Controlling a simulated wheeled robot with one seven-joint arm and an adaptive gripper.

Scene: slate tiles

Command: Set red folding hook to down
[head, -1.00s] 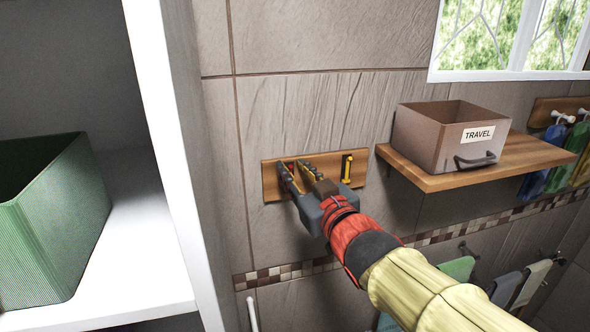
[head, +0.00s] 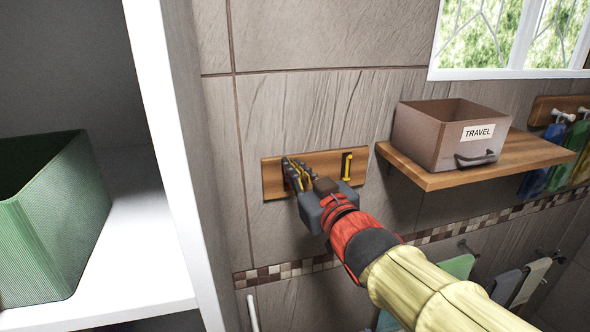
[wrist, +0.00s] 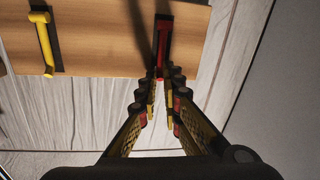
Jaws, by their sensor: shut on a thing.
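The red folding hook (wrist: 164,38) is on the wooden wall board (head: 273,180), seen between my fingertips in the wrist view. In the head view my fingers hide the hook. My gripper (head: 297,172) is at the left part of the board; in the wrist view my gripper (wrist: 160,95) has its two fingers closed in around the hook's near end. The fingers are shut on the red hook. A yellow hook (head: 347,167) is mounted at the right of the same board, and the yellow hook also shows in the wrist view (wrist: 43,42).
A wooden shelf (head: 530,160) with a brown box labelled TRAVEL (head: 430,135) is to the right. A white cabinet (head: 150,220) with a green bin (head: 60,225) stands at the left. Cloths (head: 460,267) hang at lower right.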

